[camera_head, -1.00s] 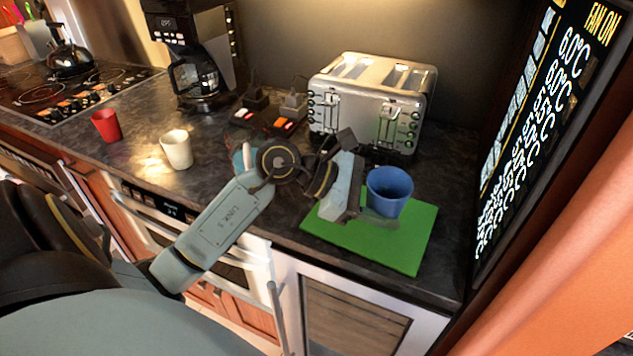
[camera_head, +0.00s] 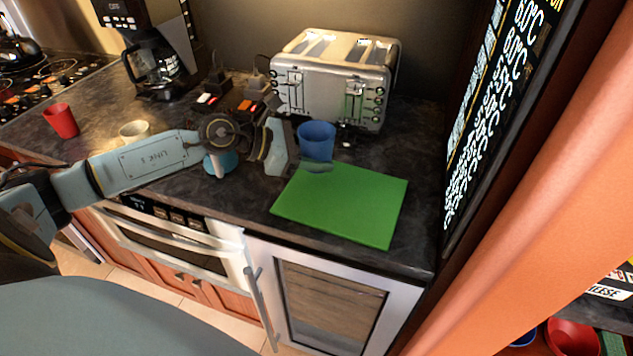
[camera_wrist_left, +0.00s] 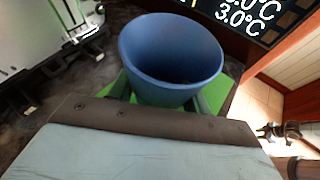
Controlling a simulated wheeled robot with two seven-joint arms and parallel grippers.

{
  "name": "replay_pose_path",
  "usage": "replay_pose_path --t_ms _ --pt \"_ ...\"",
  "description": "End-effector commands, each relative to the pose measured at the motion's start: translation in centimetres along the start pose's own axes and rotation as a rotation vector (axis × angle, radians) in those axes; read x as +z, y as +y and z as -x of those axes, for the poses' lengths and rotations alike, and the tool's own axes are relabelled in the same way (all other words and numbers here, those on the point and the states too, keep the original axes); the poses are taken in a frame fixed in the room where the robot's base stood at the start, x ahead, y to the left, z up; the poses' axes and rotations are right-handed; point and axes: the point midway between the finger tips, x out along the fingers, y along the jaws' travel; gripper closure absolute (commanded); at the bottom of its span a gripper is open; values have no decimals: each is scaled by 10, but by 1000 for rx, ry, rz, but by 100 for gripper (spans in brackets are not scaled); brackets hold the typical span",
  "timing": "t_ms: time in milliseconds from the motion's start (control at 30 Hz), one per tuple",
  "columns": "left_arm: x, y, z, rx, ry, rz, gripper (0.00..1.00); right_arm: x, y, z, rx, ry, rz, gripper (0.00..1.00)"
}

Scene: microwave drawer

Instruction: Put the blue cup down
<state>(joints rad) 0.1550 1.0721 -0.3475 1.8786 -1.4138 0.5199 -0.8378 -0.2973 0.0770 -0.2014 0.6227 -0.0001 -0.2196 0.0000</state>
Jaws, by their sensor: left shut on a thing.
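The blue cup (camera_head: 316,140) is upright at the back left edge of the green board (camera_head: 345,203), in front of the toaster. My left gripper (camera_head: 312,165) reaches in from the left and is shut on the cup, its fingers low on the cup's near side. In the left wrist view the blue cup (camera_wrist_left: 172,58) fills the middle, its open rim toward the camera, with the fingers on either side of its lower part. Green board (camera_wrist_left: 225,92) shows behind it. I cannot tell whether the cup's base touches a surface. My right gripper is not in view.
A silver toaster (camera_head: 335,80) stands close behind the cup. A white cup (camera_head: 134,131), partly behind my left arm, and a red cup (camera_head: 61,120) stand to the left. A coffee maker (camera_head: 160,60) is at the back. Most of the green board is bare.

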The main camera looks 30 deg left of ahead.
Motion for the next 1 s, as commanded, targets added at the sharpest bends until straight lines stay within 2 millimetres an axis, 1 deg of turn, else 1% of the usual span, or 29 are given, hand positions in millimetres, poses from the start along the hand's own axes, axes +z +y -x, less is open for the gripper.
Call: replay_pose_path --t_ms 33,100,267,433,533,767,900,933,1000 --pt "-10 -1 -4 0 -1 4 76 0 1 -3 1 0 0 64" --pt "-18 -2 -8 0 -1 2 76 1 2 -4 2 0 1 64" --pt "-32 -3 -14 0 -1 3 76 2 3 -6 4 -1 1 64" --pt "-54 -6 -23 0 -1 2 76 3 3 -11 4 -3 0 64" --pt "-59 -6 -26 0 -1 0 76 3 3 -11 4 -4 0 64" --pt "-59 -6 -25 0 -1 -2 76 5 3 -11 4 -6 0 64" --pt "-63 -6 -27 -1 -1 -2 76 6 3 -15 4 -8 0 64" --pt "-62 -6 -27 -1 -1 -2 48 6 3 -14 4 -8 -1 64" --pt "-62 -6 -26 -1 -1 -2 39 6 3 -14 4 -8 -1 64"
